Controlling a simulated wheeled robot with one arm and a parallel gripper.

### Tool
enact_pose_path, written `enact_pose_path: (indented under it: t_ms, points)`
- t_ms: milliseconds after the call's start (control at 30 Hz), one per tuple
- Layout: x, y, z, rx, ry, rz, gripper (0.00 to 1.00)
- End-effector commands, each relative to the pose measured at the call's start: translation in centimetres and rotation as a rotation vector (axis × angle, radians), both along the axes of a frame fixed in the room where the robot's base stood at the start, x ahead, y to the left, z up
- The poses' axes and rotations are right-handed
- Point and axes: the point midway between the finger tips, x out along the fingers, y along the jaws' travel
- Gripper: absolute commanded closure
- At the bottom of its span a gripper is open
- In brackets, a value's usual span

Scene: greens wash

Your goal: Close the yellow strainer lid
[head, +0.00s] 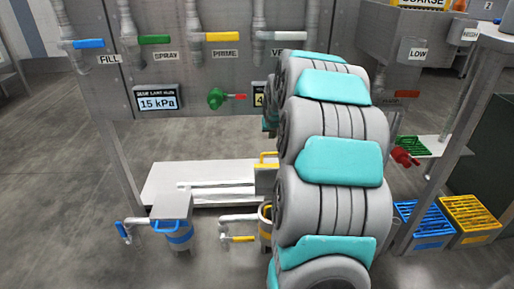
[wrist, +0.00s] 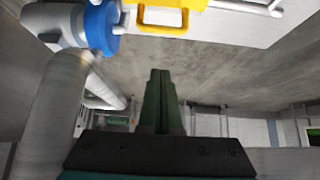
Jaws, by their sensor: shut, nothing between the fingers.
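In the head view, the yellow strainer (head: 264,212) stands low beside the white platform, partly hidden by my arm. Its rim shows yellow. A grey lid (head: 264,182) with a yellow handle (head: 268,155) stands up above the rim and looks raised; its right part is hidden by my arm. In the wrist view, a yellow loop handle (wrist: 163,24) shows at the top edge, ahead of the fingertips and apart from them. My gripper (wrist: 160,76) is shut and empty, its dark green fingers together. The head view hides my gripper behind my arm.
A blue-banded strainer (head: 179,234) stands to the left. A yellow-handled valve (head: 238,238) sits beside the yellow strainer. In the wrist view, a grey pipe (wrist: 52,110) runs close on the left, below a blue-banded part (wrist: 102,27). Blue (head: 421,222) and yellow crates (head: 469,215) stand right.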

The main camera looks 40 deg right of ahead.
Motion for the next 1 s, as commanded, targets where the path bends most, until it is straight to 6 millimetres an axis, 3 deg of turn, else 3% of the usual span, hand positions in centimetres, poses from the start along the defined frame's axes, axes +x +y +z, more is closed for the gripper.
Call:
enact_pose_path:
  t_ms: [267, 900, 1000]
  points:
    - [0.9, -0.6, -1.6, 0.002, 0.003, 0.0, 1.0]
    - [5.4, -3.3, -8.0, 0.002, 0.003, 0.0, 1.0]
    - [4.5, -2.8, -7.8, 0.0, 0.0, 0.0, 1.0]
